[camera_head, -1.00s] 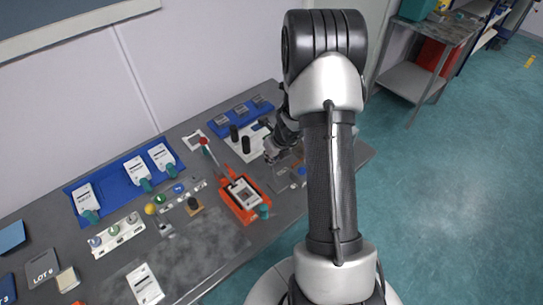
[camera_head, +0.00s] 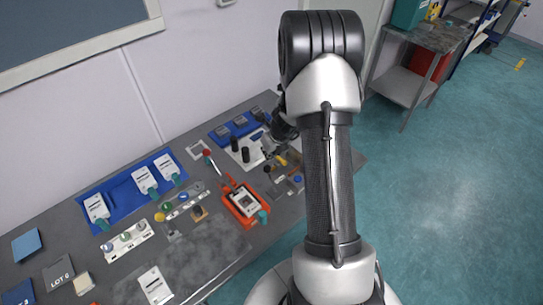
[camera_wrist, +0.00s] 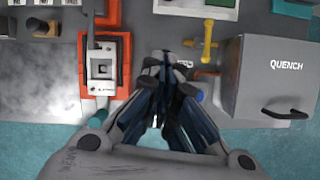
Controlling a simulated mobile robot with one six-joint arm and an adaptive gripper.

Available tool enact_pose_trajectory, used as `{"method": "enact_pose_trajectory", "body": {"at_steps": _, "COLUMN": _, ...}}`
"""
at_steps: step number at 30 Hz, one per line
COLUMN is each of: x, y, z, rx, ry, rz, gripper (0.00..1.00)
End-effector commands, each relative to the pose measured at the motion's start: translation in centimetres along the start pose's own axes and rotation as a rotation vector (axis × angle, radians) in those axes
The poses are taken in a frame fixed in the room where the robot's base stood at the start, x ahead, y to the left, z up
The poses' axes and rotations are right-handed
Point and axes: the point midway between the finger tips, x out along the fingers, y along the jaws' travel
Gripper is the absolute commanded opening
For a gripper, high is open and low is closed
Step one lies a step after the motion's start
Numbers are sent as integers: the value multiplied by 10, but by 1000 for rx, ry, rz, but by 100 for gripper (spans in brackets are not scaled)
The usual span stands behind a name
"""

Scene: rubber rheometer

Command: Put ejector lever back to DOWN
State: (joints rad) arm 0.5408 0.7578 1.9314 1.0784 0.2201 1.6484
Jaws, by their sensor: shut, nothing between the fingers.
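A yellow lever with a crossbar end (camera_wrist: 208,44) shows just right of my gripper in the wrist view. It also shows in the head view (camera_head: 282,161), partly behind my arm. A longer lever with a red knob (camera_head: 207,153) rises from the orange-framed unit (camera_head: 226,203), left of my gripper. No readable label tells me which is the ejector lever. My gripper (camera_wrist: 166,58) is shut and empty, between the orange-framed unit and the yellow lever. It appears apart from the yellow lever. In the head view its fingertips are unclear.
A grey box marked QUENCH (camera_wrist: 262,75) with a dark handle stands right of the yellow lever. A blue knob (camera_head: 297,179) lies near it. Blue trays with white cards (camera_head: 121,204) and a button strip (camera_head: 128,239) are at the left. My arm hides the bench's right part.

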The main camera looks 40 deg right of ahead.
Motion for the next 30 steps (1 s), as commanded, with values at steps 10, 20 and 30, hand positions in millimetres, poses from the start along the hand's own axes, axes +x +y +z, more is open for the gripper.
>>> {"method": "enact_pose_trajectory", "body": {"at_steps": 10, "x": -18, "y": 4, "z": 16, "rx": -1, "ry": 1, "rz": 1, "gripper": 0}}
{"method": "enact_pose_trajectory", "body": {"at_steps": 20, "x": -18, "y": 3, "z": 16, "rx": -1, "ry": 0, "rz": 1, "gripper": 0}}
{"method": "enact_pose_trajectory", "body": {"at_steps": 30, "x": -27, "y": 16, "z": 25, "rx": -103, "ry": -18, "rz": 13, "gripper": 0}}
